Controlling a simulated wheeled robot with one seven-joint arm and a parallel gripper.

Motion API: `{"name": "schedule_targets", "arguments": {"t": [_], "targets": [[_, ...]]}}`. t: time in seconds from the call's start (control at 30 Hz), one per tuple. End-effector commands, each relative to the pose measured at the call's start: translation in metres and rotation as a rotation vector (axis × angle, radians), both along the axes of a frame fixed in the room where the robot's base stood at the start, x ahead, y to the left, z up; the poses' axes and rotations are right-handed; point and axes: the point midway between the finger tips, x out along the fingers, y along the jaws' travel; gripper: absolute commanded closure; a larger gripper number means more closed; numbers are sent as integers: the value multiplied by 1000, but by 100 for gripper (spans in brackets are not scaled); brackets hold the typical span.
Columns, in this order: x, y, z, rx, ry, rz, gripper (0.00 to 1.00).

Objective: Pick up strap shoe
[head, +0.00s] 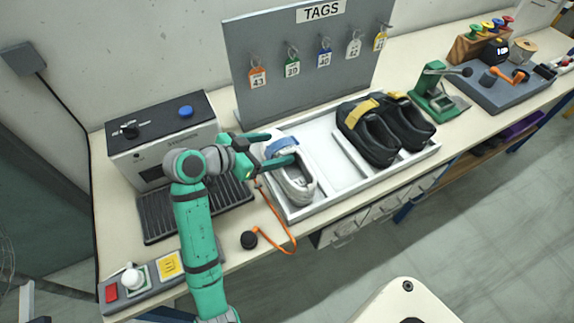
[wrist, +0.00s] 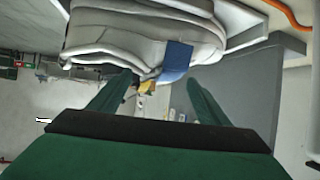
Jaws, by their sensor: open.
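The strap shoe (head: 294,180) is pale grey-white with a blue strap, and sits at the left end of a white tray (head: 336,161). My gripper (head: 279,148) is at the shoe's strap end, with its green fingers apart. In the wrist view the shoe (wrist: 140,38) fills the top, with its blue strap (wrist: 176,60) hanging at its edge. The fingers of my gripper (wrist: 158,93) are spread near the shoe and hold nothing. I cannot tell whether they touch it. My gripper hides part of the shoe in the head view.
Two black shoes (head: 371,138) with yellow straps sit at the tray's right. A grey tag board (head: 300,95) stands behind the tray. A grey machine (head: 160,139) is at left. An orange cord (head: 277,218) lies in front. A green hand press (head: 436,90) stands farther right.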

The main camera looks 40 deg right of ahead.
Motion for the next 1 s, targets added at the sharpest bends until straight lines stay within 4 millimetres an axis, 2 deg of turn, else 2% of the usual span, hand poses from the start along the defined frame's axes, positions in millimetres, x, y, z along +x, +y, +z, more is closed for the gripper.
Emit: {"name": "schedule_targets", "arguments": {"t": [0.13,0.37,0.4,0.6,0.7,1.0], "targets": [[-1,-16,-10,1,2,1,29],[-1,-19,-11,1,0,1,29],[-1,-19,-11,1,0,1,32],[-1,-19,-11,1,1,0,80],[-1,-19,-11,1,2,1,100],[-1,-19,-11,1,3,1,100]]}}
